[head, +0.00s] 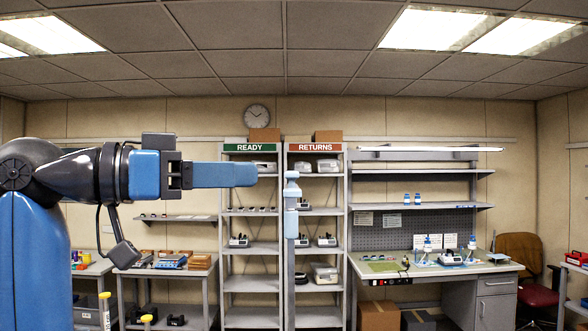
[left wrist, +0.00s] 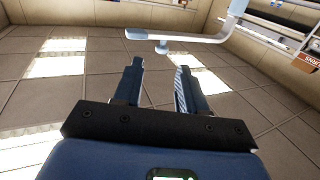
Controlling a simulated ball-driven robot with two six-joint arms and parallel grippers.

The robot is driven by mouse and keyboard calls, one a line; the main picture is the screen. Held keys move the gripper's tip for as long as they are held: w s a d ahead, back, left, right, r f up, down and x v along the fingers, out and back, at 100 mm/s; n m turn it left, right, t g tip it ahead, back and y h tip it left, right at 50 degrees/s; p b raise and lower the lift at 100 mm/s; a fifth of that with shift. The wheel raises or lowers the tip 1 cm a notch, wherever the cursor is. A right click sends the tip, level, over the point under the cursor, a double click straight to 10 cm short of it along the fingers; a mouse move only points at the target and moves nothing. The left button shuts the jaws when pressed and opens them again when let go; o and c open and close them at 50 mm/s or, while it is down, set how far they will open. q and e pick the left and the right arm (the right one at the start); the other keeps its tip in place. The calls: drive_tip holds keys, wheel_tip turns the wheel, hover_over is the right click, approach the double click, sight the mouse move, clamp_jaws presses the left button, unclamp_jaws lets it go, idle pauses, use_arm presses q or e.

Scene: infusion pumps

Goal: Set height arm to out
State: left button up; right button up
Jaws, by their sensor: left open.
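My left gripper (head: 252,175) reaches in from the left in the head view, seen side-on at the height of the shelf tops. In the left wrist view its two fingers (left wrist: 160,75) are apart with nothing between them. Just right of the fingertips in the head view stands a slim pale post with a rounded light head, which I take for the height arm (head: 291,190). In the left wrist view a white bent bar (left wrist: 190,37) with a small knob lies beyond the fingertips, apart from them; it seems to be the same thing. My right gripper is not in view.
Behind stand the READY shelf (head: 251,284) and the RETURNS shelf (head: 318,211), holding small devices. A workbench (head: 430,267) with bottles and a device is at the right, beside a brown chair (head: 522,250). A grey side table (head: 165,271) stands at the left.

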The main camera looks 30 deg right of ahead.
sight(291, 173)
use_arm(q)
drive_tip(key=d+p, duration=0.3)
drive_tip(key=d, duration=0.4)
drive_tip(key=shift+s+d+p, duration=0.1)
drive_tip(key=shift+d+p, duration=0.25)
drive_tip(key=shift+d, duration=0.05)
drive_tip(key=shift+s+d, duration=0.15)
drive_tip(key=shift+d, duration=0.3)
drive_tip(key=shift+a, duration=0.1)
drive_tip(key=shift+a, duration=0.1)
drive_tip(key=shift+c, duration=0.8)
clamp_jaws()
